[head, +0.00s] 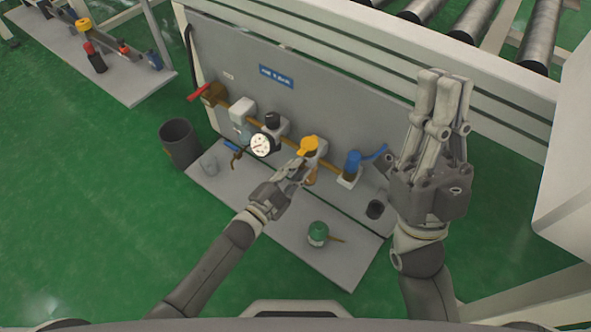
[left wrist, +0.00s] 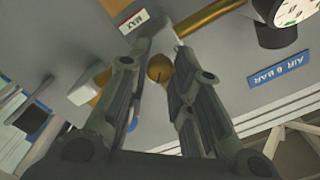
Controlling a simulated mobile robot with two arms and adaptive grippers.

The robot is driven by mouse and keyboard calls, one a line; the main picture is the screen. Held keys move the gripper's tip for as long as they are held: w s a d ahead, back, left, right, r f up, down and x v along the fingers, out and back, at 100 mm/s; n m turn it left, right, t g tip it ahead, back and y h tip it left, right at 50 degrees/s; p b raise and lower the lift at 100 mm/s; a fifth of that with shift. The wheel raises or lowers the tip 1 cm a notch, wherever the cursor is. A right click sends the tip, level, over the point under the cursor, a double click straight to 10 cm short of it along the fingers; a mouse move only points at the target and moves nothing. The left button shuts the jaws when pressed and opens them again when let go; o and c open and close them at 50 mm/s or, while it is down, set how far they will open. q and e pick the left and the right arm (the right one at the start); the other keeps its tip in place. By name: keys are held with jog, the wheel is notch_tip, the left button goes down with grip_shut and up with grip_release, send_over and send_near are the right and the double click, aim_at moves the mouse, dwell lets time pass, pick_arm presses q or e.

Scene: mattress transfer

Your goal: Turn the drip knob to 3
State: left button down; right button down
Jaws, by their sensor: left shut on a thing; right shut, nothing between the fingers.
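The drip knob is a small brass knob (left wrist: 158,68) with a dark mark, between my left fingers in the left wrist view. I cannot read a number on it. My left gripper (head: 297,172) is shut on it, just below the yellow-topped unit (head: 308,145) on the grey panel (head: 330,95); its fingers also show in the left wrist view (left wrist: 155,85). In the head view the knob is hidden by the fingers. My right gripper (head: 442,85) is shut and empty, raised in front of the panel's right end.
A red-handled valve (head: 200,93), a round gauge (head: 262,145) and a blue-handled valve (head: 353,162) line the panel. A green container (head: 318,233) and a black cup (head: 375,209) stand on the grey base plate (head: 345,265). A dark bin (head: 180,143) is at the left.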

pick_arm(q)
jog(key=shift+f, duration=0.15)
jog(key=c, duration=1.3)
grip_release()
jog(key=v, duration=1.2)
